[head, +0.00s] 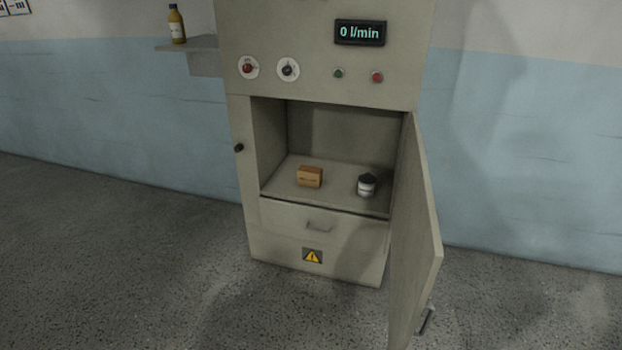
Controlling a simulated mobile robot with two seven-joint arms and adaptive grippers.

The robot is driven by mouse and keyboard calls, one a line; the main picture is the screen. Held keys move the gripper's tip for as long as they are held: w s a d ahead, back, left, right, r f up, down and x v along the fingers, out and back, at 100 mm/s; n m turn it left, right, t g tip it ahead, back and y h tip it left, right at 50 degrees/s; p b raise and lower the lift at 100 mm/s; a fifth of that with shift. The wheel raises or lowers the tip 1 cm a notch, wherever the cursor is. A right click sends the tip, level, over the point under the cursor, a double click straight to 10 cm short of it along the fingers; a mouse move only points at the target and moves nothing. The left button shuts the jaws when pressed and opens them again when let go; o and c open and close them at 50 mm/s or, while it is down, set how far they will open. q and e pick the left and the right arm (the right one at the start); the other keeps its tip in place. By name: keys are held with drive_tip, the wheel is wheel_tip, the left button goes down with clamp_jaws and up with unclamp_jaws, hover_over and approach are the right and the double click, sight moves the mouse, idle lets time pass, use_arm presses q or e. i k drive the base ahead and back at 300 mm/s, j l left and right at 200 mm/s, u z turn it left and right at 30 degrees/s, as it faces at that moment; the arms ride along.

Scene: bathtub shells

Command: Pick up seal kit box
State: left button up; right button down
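A small orange-brown cardboard box (309,177), which looks like the seal kit box, sits upright on the floor of the open cabinet compartment (330,193). Its front shows a small dark marking too small to read. A white jar with a dark lid (366,186) stands to its right, apart from it. Neither of my grippers shows in the head view.
The cabinet door (415,240) stands open at the right and sticks out toward me. A closed drawer (322,227) lies below the compartment. A wall shelf (190,44) with a bottle (176,24) is at the upper left. The floor (130,260) in front is clear.

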sight(310, 176)
drive_tip(key=i+j+z, duration=0.1)
drive_tip(key=j, duration=0.2)
drive_tip(key=i+j+z, duration=0.1)
drive_tip(key=j, duration=0.2)
drive_tip(key=i+j, duration=0.1)
drive_tip(key=j, duration=0.25)
drive_tip(key=i+j+z, duration=0.2)
drive_tip(key=i+j, duration=0.15)
drive_tip(key=i+j+z, duration=0.2)
drive_tip(key=j, duration=0.3)
drive_tip(key=i+j+z, duration=0.15)
drive_tip(key=i, duration=0.25)
drive_tip(key=i+j+z, duration=0.15)
drive_tip(key=i, duration=0.25)
drive_tip(key=i+j+z, duration=0.15)
drive_tip(key=i+j, duration=0.15)
drive_tip(key=i+l, duration=0.1)
drive_tip(key=i, duration=0.95)
